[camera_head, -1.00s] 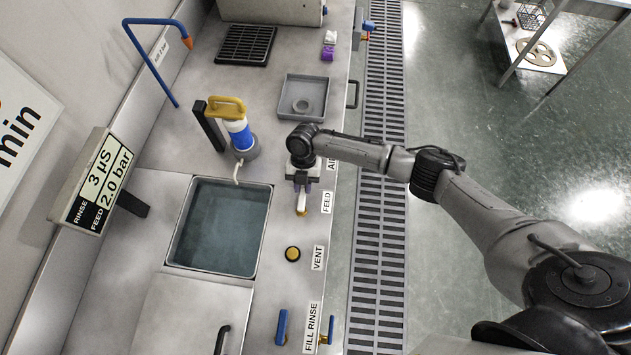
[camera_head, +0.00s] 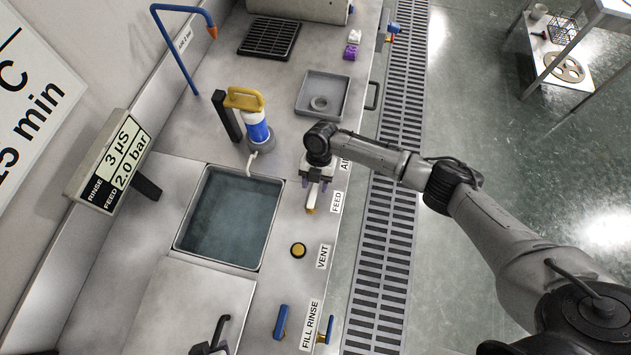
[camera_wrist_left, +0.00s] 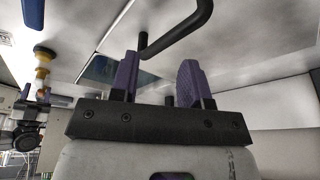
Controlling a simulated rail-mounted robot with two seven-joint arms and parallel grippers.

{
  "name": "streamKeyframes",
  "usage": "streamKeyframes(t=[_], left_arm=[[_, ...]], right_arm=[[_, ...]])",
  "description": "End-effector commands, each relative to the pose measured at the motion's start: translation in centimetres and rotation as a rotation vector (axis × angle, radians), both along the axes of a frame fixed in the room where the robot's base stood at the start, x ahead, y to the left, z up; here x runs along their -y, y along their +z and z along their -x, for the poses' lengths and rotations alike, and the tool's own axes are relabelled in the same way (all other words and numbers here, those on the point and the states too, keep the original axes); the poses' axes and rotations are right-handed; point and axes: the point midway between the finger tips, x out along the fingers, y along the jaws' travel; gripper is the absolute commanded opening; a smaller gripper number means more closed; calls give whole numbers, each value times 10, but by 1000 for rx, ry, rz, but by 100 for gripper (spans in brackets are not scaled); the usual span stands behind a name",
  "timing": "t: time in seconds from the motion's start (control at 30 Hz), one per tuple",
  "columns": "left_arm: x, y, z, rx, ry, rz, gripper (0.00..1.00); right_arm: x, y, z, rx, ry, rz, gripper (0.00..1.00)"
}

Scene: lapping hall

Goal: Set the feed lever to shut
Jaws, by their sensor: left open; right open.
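The feed lever (camera_head: 311,198) is a pale handle with a yellowish end, beside the FEED label (camera_head: 336,202) in the head view. It points toward the bottom of the picture, and its upper end is hidden under my right gripper (camera_head: 315,184). That gripper is open, with its purple fingers on either side of the lever's upper part; I cannot tell whether they touch it. My left gripper (camera_wrist_left: 158,78) is open in the left wrist view, with a black bar handle (camera_wrist_left: 180,32) beyond and between its fingers.
A water-filled sink (camera_head: 225,220) lies left of the lever. A yellow VENT button (camera_head: 298,250) and a blue FILL RINSE lever (camera_head: 281,322) are nearer. A grey tray (camera_head: 322,95) and a yellow-handled blue-and-white bottle (camera_head: 256,127) stand farther back. The display (camera_head: 112,160) reads 2.0 bar for feed.

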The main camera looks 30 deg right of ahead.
Motion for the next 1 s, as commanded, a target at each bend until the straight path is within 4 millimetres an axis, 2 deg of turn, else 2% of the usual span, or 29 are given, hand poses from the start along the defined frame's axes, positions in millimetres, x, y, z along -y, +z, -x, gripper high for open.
streamKeyframes(t=[0.2,0.33,0.8,1.0], left_arm=[[3,0,0,0,5,9,43],[3,1,0,1,6,10,43],[0,2,0,0,0,0,43],[-1,3,0,1,-3,-4,43]], right_arm=[[0,2,-1,1,2,-1,49],[3,13,-4,2,1,-1,49],[26,94,-29,3,0,0,49],[33,117,-36,1,1,0,49]])
